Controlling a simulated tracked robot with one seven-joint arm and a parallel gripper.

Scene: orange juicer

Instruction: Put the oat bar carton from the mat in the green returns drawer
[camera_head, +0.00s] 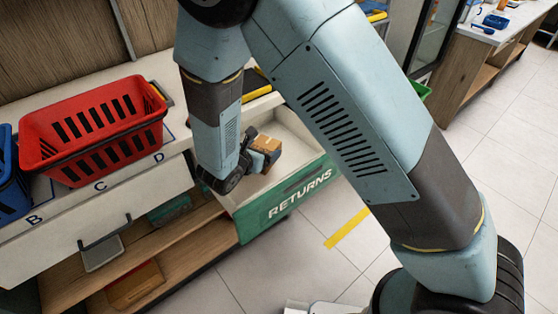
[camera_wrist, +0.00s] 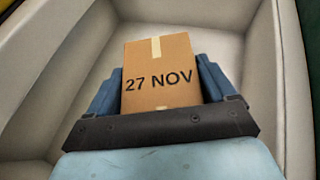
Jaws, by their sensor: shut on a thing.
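The carton (camera_wrist: 160,85) is a brown box with a pale tape strip and "27 NOV" printed on it. My gripper (camera_wrist: 160,90) is shut on it, with a blue finger on each side in the wrist view. In the head view the carton (camera_head: 265,150) is held by my gripper (camera_head: 259,158) over or within the open green drawer (camera_head: 290,200) marked "RETURNS". The drawer's pale inside walls (camera_wrist: 290,80) surround the carton in the wrist view. I cannot tell whether the carton touches the drawer floor. The mat is not clearly visible.
A red basket (camera_head: 95,130) stands on the counter at left, by letters C and D, with a blue basket (camera_head: 12,185) beside it near B. Wooden shelves (camera_head: 170,260) lie below. My arm hides part of the counter. Floor with a yellow strip (camera_head: 347,228) is clear in front.

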